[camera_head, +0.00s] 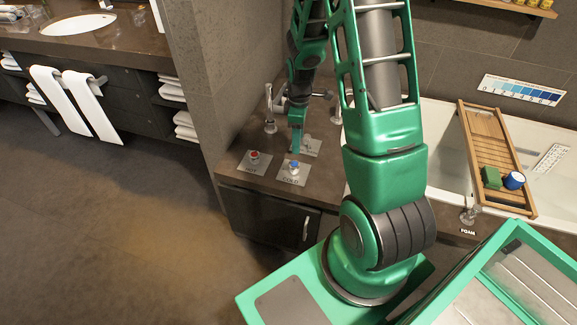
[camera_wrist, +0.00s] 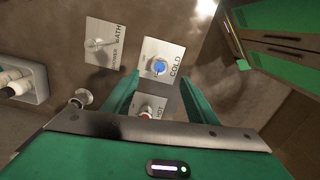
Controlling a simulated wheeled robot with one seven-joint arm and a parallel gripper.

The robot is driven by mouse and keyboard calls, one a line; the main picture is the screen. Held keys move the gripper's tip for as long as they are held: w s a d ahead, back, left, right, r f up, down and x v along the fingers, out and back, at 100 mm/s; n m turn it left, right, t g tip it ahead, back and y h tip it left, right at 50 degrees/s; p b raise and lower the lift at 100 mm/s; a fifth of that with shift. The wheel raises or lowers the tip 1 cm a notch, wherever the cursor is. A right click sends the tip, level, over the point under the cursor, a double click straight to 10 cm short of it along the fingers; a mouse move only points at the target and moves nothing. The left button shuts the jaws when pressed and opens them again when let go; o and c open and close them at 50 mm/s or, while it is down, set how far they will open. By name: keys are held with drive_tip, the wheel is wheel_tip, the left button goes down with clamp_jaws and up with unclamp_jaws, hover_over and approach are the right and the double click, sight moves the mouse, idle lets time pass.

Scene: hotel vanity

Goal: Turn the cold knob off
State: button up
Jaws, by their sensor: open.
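The cold knob (camera_head: 294,165) has a blue top and sits on a metal plate marked COLD on the brown counter. It also shows in the wrist view (camera_wrist: 159,67), ahead of my fingers. My gripper (camera_head: 297,138) is above the counter, just behind the cold knob in the head view. In the wrist view my gripper (camera_wrist: 155,92) has its two green fingers spread apart with nothing held between them. The hot knob (camera_head: 254,155), with a red top, is left of the cold knob. It shows partly between the fingers in the wrist view (camera_wrist: 147,110).
A BATH/SHOWER plate with a lever (camera_wrist: 100,44) is beside the cold plate. A chrome faucet (camera_head: 270,110) stands behind the hot knob. A bathtub (camera_head: 450,135) with a wooden tray (camera_head: 485,135) lies to the right. The counter's front edge is close to both knobs.

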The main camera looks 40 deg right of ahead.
sight(294, 164)
drive_tip(key=shift+n, duration=0.5)
drive_tip(key=f, duration=1.2)
drive_tip(key=shift+w+a+f, duration=0.35)
drive_tip(key=shift+w+a, duration=0.05)
drive_tip(key=c, duration=1.1)
drive_tip(key=shift+a, duration=0.15)
